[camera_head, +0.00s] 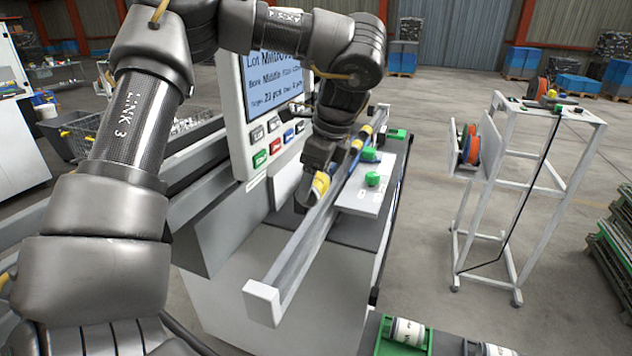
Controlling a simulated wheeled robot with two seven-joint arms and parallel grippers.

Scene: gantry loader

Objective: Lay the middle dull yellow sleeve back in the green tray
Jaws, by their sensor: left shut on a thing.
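My left gripper (312,186) is over the long grey rail (292,262) of the loader, shut on a dull yellow sleeve (321,184). My own fingers hide part of that sleeve. More yellow pieces (365,131) with blue parts sit further back along the rail; I cannot tell exactly how they rest. A green tray (384,347) shows in part at the bottom edge, well apart from my gripper. A white and dark cylinder (408,332) lies in it. My right gripper is out of view.
A control screen (275,78) with coloured buttons stands close behind my left wrist. A light plate with green knobs (372,179) lies right of the rail. A white frame stand with orange reels (470,146) is at the right. Open floor lies between it and the loader.

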